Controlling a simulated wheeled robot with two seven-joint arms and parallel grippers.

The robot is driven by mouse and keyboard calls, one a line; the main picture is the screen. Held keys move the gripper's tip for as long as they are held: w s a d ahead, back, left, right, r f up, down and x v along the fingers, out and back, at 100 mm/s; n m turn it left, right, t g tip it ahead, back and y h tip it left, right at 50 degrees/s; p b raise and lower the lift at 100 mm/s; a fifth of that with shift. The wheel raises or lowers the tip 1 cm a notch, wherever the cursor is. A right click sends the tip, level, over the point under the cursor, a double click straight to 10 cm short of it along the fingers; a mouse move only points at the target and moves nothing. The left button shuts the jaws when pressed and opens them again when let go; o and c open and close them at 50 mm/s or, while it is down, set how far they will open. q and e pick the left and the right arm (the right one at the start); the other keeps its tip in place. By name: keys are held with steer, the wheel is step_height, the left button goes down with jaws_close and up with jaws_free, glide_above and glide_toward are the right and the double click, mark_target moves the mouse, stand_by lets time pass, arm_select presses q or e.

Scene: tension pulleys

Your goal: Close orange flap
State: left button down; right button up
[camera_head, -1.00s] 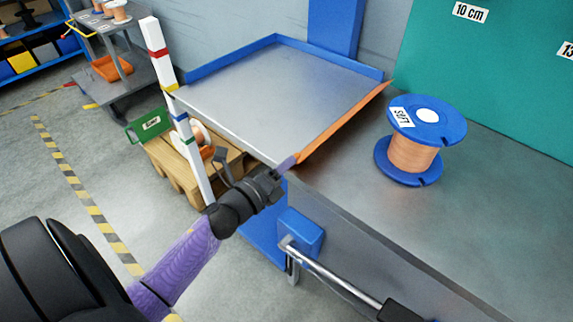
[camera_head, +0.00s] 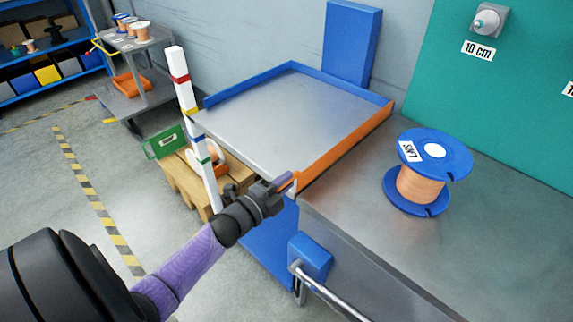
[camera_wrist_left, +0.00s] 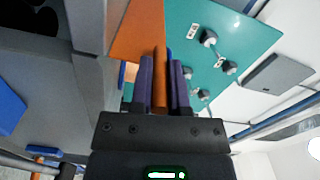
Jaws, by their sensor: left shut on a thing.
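The orange flap (camera_head: 348,140) is a long narrow strip along the right edge of the grey metal tray (camera_head: 285,115). Its broad face shows, and it stands up from the tray edge; I cannot tell its exact angle. My left gripper (camera_head: 290,181) is at the flap's near end and is shut on it. In the left wrist view, the purple fingers (camera_wrist_left: 163,80) lie on either side of the orange flap (camera_wrist_left: 140,32). The fingers hide part of the flap's near end. My right gripper is not in view.
A spool of copper wire with blue flanges (camera_head: 421,185) stands on the metal bench (camera_head: 370,220) right of the flap. A striped white post (camera_head: 187,95) stands left of the tray. A blue bracket with a metal handle (camera_head: 310,258) is below the bench's near edge.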

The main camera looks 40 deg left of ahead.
arm_select(q)
steer(key=shift+a+n, duration=0.1)
steer(key=shift+n, duration=0.2)
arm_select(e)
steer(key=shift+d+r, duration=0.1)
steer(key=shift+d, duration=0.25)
arm_select(q)
steer(key=c, duration=0.9)
jaws_free()
steer(key=shift+s, duration=0.3)
steer(key=s+p, duration=0.1)
steer(key=s, duration=0.2)
steer(key=s+p, duration=0.1)
steer(key=s, duration=0.5)
steer(key=shift+s+a+p, duration=0.15)
steer(key=shift+a+p, duration=0.25)
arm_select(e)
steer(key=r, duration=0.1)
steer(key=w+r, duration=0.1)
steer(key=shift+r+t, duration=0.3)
arm_select(q)
steer(key=shift+f, duration=0.15)
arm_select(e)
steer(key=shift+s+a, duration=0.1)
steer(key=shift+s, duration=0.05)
